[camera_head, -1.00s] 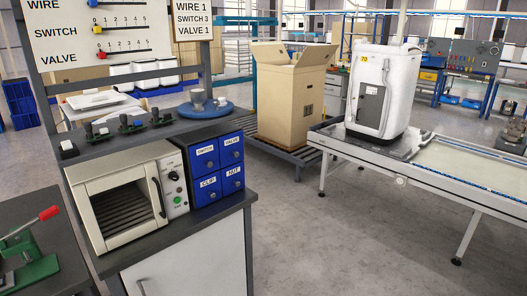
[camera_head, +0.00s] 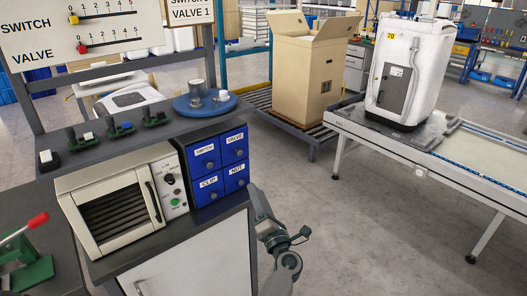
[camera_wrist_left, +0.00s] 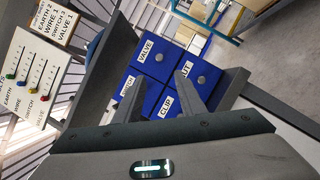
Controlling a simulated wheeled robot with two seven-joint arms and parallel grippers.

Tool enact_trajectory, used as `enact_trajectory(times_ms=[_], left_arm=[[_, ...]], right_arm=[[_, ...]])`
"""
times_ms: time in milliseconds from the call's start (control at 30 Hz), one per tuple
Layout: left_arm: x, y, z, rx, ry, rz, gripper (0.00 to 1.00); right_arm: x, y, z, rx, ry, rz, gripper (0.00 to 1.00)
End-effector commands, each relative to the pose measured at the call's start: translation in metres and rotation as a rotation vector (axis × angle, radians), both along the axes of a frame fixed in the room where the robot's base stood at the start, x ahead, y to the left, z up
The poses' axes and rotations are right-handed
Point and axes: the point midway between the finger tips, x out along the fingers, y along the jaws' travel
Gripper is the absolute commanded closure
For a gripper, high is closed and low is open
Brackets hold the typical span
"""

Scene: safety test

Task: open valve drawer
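The valve drawer (camera_head: 235,147) is the upper right one of the blue drawers and is closed, with a round knob on its front. In the left wrist view the valve drawer (camera_wrist_left: 148,61) shows tilted beyond the fingers, its label readable. My left gripper (camera_wrist_left: 158,80) is open and empty, its two fingers pointing at the drawer fronts and apart from them as far as I can tell. In the head view my left gripper (camera_head: 258,200) is right of the cabinet, below the drawers, and its fingers are hard to make out. My right gripper is not in view.
The switch drawer (camera_head: 205,155), clip drawer (camera_head: 209,189) and nut drawer (camera_head: 236,178) adjoin it, closed. A white oven (camera_head: 112,205) stands left of them. A blue round tray (camera_head: 205,106) is on the shelf above. The floor at right is clear before the conveyor (camera_head: 430,165).

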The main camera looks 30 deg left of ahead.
Motion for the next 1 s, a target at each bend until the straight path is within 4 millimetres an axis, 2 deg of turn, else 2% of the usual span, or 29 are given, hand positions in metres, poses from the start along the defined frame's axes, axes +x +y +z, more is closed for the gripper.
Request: enact_trajectory(times_ms=[567,767,1000], left_arm=[[0.006,0.008,0.002,-0.002,-0.002,0.002,0.63],[0.021,0.025,0.008,-0.001,-0.003,0.003,0.63],[0.048,0.055,0.017,-0.001,-0.003,0.001,0.63]], right_arm=[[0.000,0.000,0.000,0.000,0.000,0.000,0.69],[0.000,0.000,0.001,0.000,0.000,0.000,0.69],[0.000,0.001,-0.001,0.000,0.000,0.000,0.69]])
